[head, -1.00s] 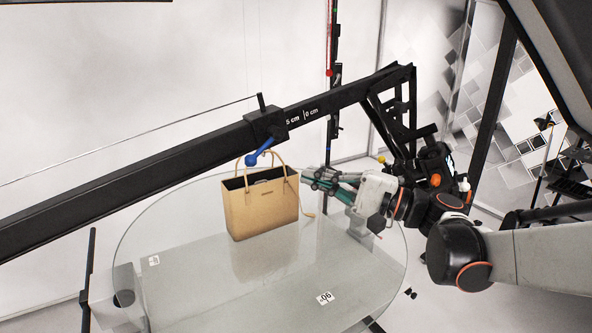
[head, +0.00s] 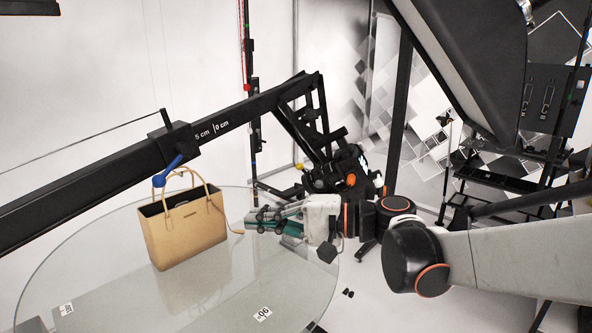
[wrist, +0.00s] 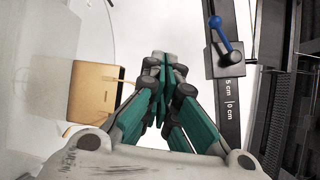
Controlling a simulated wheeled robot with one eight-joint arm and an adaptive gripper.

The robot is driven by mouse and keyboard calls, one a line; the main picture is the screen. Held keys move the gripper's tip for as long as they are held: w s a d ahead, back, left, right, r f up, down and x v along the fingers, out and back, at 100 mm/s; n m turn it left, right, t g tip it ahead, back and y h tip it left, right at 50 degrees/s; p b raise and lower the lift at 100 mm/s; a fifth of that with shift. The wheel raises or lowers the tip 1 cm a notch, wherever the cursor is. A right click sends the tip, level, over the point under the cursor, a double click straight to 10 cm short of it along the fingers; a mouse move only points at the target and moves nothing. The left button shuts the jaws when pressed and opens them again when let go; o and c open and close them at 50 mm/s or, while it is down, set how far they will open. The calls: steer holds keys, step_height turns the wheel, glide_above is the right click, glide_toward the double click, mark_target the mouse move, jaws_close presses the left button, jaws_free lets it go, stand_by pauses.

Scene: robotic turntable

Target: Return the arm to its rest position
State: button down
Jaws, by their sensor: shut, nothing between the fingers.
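My gripper (head: 252,217) is shut and empty, with green and dark fingers. In the head view it is at the right edge of the glass turntable, just right of a tan handbag (head: 187,236). In the wrist view the closed fingertips (wrist: 160,66) point ahead, and the tan handbag (wrist: 94,92) shows to their left, apart from them. My arm reaches in from the right of the head view. The bag stands upright on the turntable with its two handles up.
The round glass turntable (head: 215,302) carries small number labels. A black beam (head: 110,160) with a blue lever (head: 167,171) crosses above the bag; the beam also shows in the wrist view (wrist: 228,100). A dark lighting panel (head: 470,60) hangs at upper right.

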steer(key=s+d+f+n+t+h+b, duration=0.1)
steer(key=s+d+f+t+h+b, duration=0.15)
steer(key=s+d+f+h, duration=0.5)
steer(key=s+d+f+n+t+h+b, duration=0.1)
steer(key=s+d+f+h+b, duration=0.25)
steer(key=d+f, duration=0.7)
steer(key=s+d+f+n+t+h+b, duration=0.1)
steer(key=s+d+f+h+b, duration=0.35)
steer(key=d, duration=0.65)
steer(key=w+a+r+m+g+y+p, duration=0.1)
steer(key=w+a+r+g+y+p, duration=0.1)
steer(key=w+a+r+y+p, duration=0.6)
steer(key=w+a+r+m+g+y+p, duration=0.15)
steer(key=w+a+r+y+p, duration=0.25)
steer(key=a+r, duration=0.7)
steer(key=w+a+r+m+g+y+p, duration=0.1)
steer(key=w+a+r+g+y+p, duration=0.1)
steer(key=w+a+r+y+p, duration=0.7)
steer(key=s+a+r+h+b, duration=0.1)
steer(key=s+a, duration=0.3)
steer(key=a, duration=1.1)
steer(key=shift+s+h, duration=0.25)
steer(key=shift+h, duration=0.5)
steer(key=shift+s+r+n+b, duration=0.1)
steer(key=shift+n+b, duration=0.15)
steer(key=shift+b, duration=0.05)
